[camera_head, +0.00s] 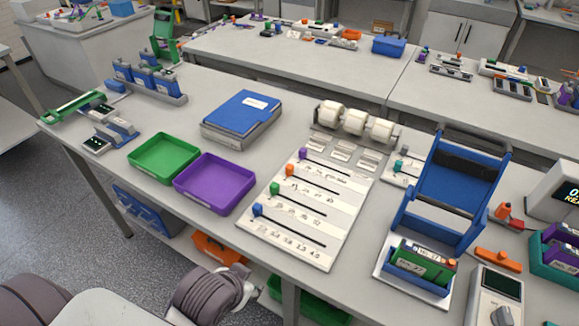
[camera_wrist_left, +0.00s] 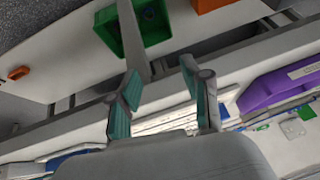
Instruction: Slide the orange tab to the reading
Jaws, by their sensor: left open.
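The white slider board (camera_head: 327,232) lies flat on the bench in the head view, with several dark slots and printed scales. The orange tab (camera_head: 289,170) sits at the left end of the second slot from the back. A purple tab (camera_head: 303,154), a green tab (camera_head: 275,189) and a blue tab (camera_head: 257,210) sit at the left ends of the other slots. A display (camera_head: 571,192), cut off at the right edge, shows only part of its reading. In the left wrist view my left gripper (camera_wrist_left: 160,80) is open and empty, near the bench edge. My right gripper is not in view.
A green tray (camera_head: 164,158) and a purple tray (camera_head: 215,183) lie left of the board. A blue folder stack (camera_head: 243,112) and white rolls (camera_head: 353,121) stand behind. A blue frame (camera_head: 452,185) rises on the right. An orange bin (camera_head: 215,250) is below the bench.

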